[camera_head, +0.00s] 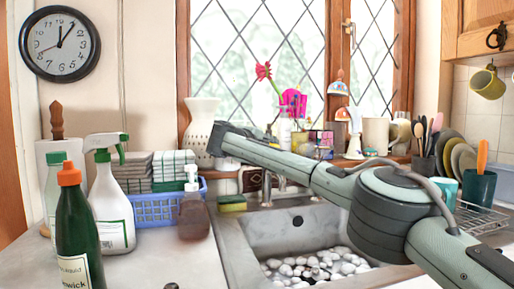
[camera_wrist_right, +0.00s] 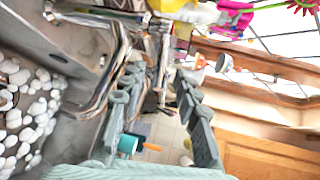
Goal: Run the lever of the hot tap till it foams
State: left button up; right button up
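The chrome tap (camera_head: 266,188) stands at the back edge of the stone sink (camera_head: 238,243). My right arm crosses in front of the window ledge and hides part of the tap area. In the right wrist view a curved chrome spout (camera_wrist_right: 103,75) lies left of my right gripper (camera_wrist_right: 158,85). The two fingers of that gripper are apart, with no clear hold on anything. I cannot tell which part is the hot lever. White rounded lumps (camera_head: 318,264) lie in the sink; they also show in the wrist view (camera_wrist_right: 25,115). My left gripper is out of view.
A green bottle (camera_head: 76,235), a spray bottle (camera_head: 112,205), a brown soap dispenser (camera_head: 194,215) and a sponge (camera_head: 232,202) stand left of the sink. A blue basket (camera_head: 160,209) is behind. The ledge holds pots and flowers; a dish rack (camera_head: 480,217) is right.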

jog(key=v, duration=0.9)
jog(key=shift+s, duration=0.3)
jog(key=shift+a, duration=0.15)
